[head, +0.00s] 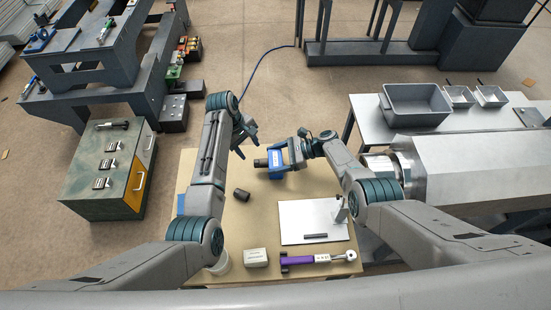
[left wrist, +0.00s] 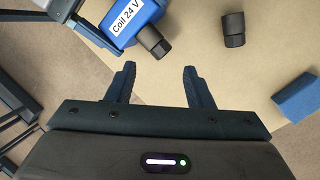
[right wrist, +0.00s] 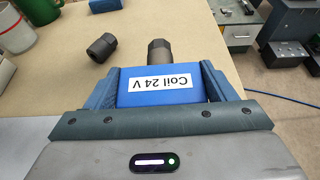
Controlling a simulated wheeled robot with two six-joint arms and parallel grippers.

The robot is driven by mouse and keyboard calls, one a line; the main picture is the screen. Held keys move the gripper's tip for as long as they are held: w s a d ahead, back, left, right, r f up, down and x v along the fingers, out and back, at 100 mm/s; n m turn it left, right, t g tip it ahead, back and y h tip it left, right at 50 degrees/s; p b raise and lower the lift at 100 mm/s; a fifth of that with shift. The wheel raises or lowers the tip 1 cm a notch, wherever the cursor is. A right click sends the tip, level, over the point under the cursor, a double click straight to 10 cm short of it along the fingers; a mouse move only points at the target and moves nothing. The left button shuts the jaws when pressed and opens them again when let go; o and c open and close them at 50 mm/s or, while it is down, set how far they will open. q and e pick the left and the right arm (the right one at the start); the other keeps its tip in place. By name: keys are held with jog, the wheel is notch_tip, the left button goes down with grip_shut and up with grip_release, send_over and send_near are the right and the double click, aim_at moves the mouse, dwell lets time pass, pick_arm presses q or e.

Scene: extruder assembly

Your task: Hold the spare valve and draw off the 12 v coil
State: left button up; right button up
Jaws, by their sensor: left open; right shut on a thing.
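A blue coil (head: 276,162) labelled "Coil 24 V" is held between the fingers of my right gripper (right wrist: 160,78), which is shut on it. The label reads 24 V, not 12 V. A black ribbed end (right wrist: 160,52) sticks out of the coil's far side; it also shows in the left wrist view (left wrist: 152,42). The rest of the valve is hidden inside the coil. My left gripper (left wrist: 159,70) is open and empty, near the black end and apart from it. A loose black cylindrical part (head: 242,195) lies on the table.
A grey bin (head: 415,105) stands on the bench at right. The table around the loose part is clear.

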aim_at(258, 161)
pick_arm(q)
jog(key=shift+d+f+n, duration=0.5)
jog(key=shift+f+n, duration=0.9)
jog(key=shift+n, duration=0.25)
jog(key=shift+d+f+n, duration=0.45)
jog(key=shift+f+n, duration=1)
jog(key=shift+n, duration=0.25)
jog(key=shift+d+f+n, duration=0.5)
jog(key=shift+f+n, duration=0.9)
jog(key=shift+n, duration=0.25)
jog(key=c, duration=0.8)
jog(key=shift+c, duration=0.2)
pick_arm(e)
jog(key=o, duration=0.5)
jog(key=c, duration=0.5)
